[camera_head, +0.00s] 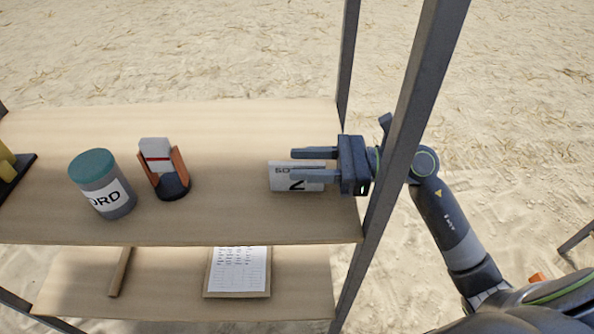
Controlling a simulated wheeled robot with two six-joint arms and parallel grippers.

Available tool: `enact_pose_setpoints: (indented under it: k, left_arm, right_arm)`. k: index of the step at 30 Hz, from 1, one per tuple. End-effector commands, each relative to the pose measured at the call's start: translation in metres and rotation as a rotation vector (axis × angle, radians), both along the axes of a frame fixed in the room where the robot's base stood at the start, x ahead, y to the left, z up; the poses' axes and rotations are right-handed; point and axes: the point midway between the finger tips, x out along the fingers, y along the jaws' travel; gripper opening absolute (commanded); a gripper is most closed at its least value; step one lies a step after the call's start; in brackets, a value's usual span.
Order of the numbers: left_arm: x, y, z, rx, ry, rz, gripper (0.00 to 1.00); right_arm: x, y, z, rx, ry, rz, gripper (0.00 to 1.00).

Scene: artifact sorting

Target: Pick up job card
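A white card (283,183) with dark lettering, partly readable as "SO" and a large "N", is at the right end of the upper shelf; I take it as the job card. My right gripper (293,164) comes in from the right, past the shelf post, with its fingers pointing left. The fingers are apart. One lies across the front of the card and hides part of its lettering; the other is beyond its top edge. I cannot tell whether either touches it. My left gripper is not in view.
On the upper shelf (235,225) stand a teal-lidded jar (105,192) and a white-and-orange object in a dark holder (160,168). A dark post (415,90) is close to my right arm. The lower shelf holds a printed sheet on a board (238,270) and a wooden stick (120,272).

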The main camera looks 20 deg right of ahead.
Motion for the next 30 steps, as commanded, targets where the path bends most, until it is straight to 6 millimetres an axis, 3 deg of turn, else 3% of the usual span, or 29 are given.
enact_pose_setpoints:
  k: [6, 15, 24, 30]
  left_arm:
    - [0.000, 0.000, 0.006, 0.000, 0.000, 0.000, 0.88]
    - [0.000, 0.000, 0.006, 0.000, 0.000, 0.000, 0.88]
    - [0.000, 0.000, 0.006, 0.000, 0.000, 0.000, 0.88]
    - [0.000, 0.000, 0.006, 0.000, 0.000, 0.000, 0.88]
  right_arm:
    - [0.005, 0.015, 0.001, 0.002, -0.001, 0.001, 0.36]
    - [0.006, 0.017, 0.000, -0.001, 0.000, 0.000, 0.36]
    - [0.005, 0.017, 0.000, -0.001, 0.000, 0.000, 0.00]
    - [0.005, 0.017, 0.000, 0.000, 0.000, 0.000, 0.00]
